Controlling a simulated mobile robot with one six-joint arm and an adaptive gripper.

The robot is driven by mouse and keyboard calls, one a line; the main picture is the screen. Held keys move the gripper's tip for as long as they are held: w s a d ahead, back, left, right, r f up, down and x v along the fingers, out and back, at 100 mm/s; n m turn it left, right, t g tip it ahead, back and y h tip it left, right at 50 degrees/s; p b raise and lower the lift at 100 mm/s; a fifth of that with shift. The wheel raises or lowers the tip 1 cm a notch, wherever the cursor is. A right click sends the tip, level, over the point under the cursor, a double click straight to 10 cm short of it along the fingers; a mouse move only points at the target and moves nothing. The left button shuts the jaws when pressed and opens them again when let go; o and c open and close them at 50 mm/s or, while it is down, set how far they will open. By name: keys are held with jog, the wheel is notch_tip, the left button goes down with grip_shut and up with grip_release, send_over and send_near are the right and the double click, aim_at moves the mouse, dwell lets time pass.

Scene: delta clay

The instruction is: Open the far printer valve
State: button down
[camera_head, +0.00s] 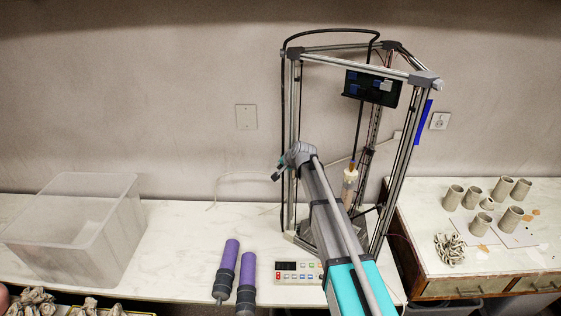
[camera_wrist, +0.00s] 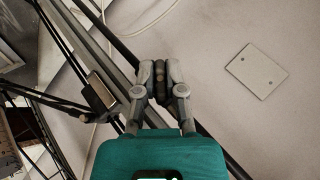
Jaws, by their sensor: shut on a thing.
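The delta clay printer (camera_head: 293,100) stands on the white table, a tall metal frame with a black hose looping over its top. My gripper (camera_head: 278,173) is at the left side of the frame, beside the near left post. In the head view, the gripper and arm hide the valve.
A clear plastic bin (camera_head: 75,225) stands on the left of the table. Two purple cylinders (camera_head: 228,262) lie near a control panel (camera_head: 298,270). Clay cups (camera_head: 473,197) stand on the right table. A wall plate (camera_wrist: 257,71) shows behind the gripper.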

jog(key=h+p, duration=0.1)
jog(key=h, duration=0.1)
jog(key=n+g+h+p, duration=0.1)
jog(key=h+p, duration=0.1)
jog(key=shift+a+r+g+h, duration=0.1)
jog(key=shift+a+g+h, duration=0.05)
jog(key=shift+g+h, duration=0.15)
jog(key=shift+n+g+h, duration=0.3)
jog(key=shift+g+h, duration=0.2)
jog(key=shift+h, duration=0.8)
jog(key=c, duration=0.7)
grip_release()
